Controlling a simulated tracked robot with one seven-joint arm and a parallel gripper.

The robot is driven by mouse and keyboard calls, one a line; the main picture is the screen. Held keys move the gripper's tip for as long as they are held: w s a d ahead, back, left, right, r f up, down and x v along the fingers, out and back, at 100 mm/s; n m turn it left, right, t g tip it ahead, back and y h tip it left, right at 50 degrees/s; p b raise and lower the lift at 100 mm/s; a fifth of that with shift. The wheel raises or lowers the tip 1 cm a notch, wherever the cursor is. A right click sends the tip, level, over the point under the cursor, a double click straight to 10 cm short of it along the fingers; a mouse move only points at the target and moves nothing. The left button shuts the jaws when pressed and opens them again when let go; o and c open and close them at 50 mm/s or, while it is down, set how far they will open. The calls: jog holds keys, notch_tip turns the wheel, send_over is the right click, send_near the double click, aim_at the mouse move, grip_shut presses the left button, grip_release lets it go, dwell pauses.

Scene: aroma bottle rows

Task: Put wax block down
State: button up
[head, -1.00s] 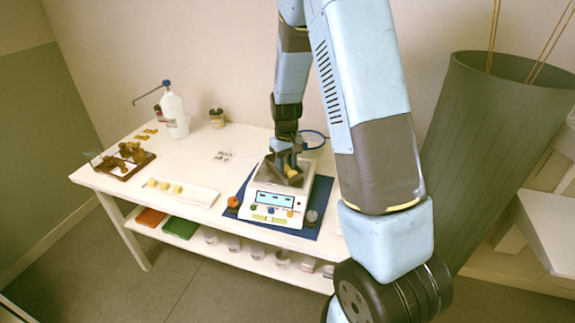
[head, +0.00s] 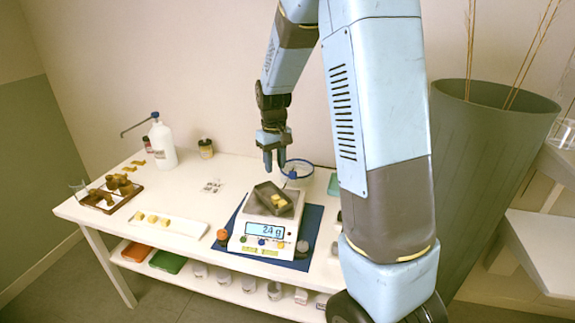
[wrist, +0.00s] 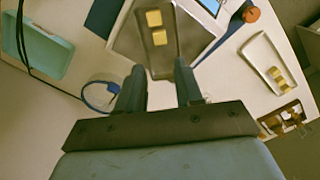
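Two yellow wax blocks (head: 278,201) lie in a dark weighing tray (head: 268,191) on the scale (head: 262,231). The scale display (head: 265,231) appears to read 24 g. In the wrist view the same wax blocks (wrist: 157,28) sit one beyond the other in the tray. My gripper (head: 274,168) is above and behind the tray, pointing down. More wax blocks (head: 152,218) lie in a row on a white tray (head: 190,230) left of the scale.
The scale stands on a blue mat (head: 312,222). An orange knob-like thing (head: 222,235) is beside it. A white pump bottle (head: 162,145), a jar (head: 206,148) and a wooden rack of brown bottles (head: 105,203) stand left. A blue-rimmed ring (head: 297,169) lies behind the scale.

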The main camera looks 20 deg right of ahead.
jog(key=s+r+m+t, duration=0.1)
jog(key=s+r+t, duration=0.1)
jog(key=s+r, duration=0.4)
jog(key=s+r+m+t, duration=0.1)
jog(key=s+r, duration=0.5)
jog(key=s, duration=0.6)
jog(key=s+r+t, duration=0.2)
jog(key=s+r, duration=0.4)
jog(key=s, duration=0.4)
jog(key=shift+d+r+m+t, duration=0.25)
jog(key=shift+m+t, duration=0.05)
jog(key=shift+m, duration=0.1)
dwell(2.4)
